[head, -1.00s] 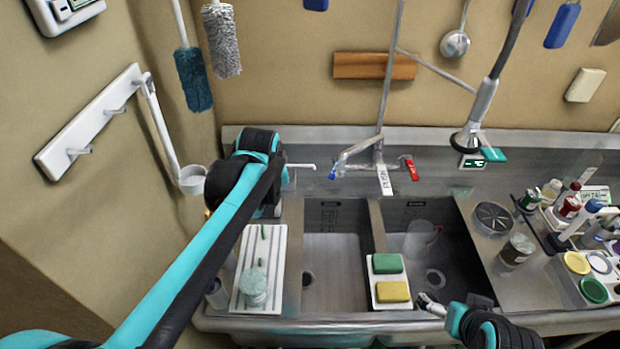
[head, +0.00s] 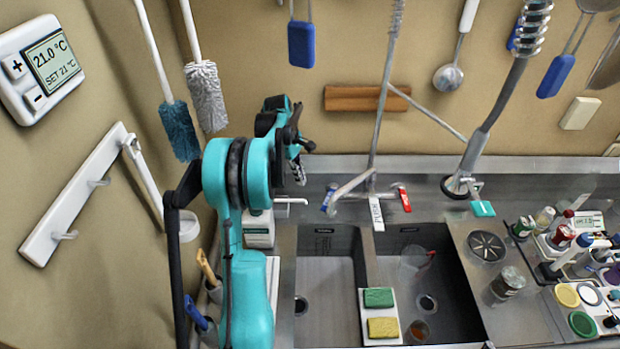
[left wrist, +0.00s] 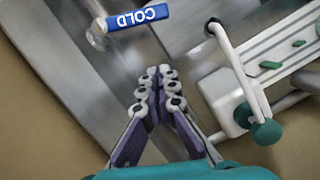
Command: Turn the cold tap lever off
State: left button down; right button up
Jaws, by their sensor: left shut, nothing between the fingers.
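The cold tap lever (head: 328,198) is a small blue handle at the left end of the faucet (head: 352,187), behind the left basin. In the left wrist view the blue lever (left wrist: 137,17), marked COLD, lies beyond my fingertips, up and slightly left, with a visible gap. My left gripper (head: 299,172) hangs above and left of the lever in the head view, fingers pointing down. Its fingertips (left wrist: 156,78) are together and empty in the wrist view. A red lever (head: 404,198) is at the faucet's right end. My right gripper is not in view.
A white soap-like dispenser (head: 260,230) stands left of the faucet, close below my left arm. A sponge tray (head: 381,339) sits on the basin divider.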

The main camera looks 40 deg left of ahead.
aim_at(327, 201)
pick_arm(q)
jog(key=w+d+f, duration=0.2)
jog(key=d+f, duration=0.3)
jog(key=f, duration=0.2)
jog(key=shift+d+f, duration=0.15)
jog(key=shift+d, duration=0.05)
jog(key=shift+d+f+n+t+b, duration=0.1)
jog(key=shift+d+n+t+b, duration=0.2)
jog(key=shift+d+n+b, duration=0.75)
jog(key=shift+w+d+n, duration=0.25)
jog(key=shift+d+n, duration=0.2)
jog(key=shift+d, duration=0.4)
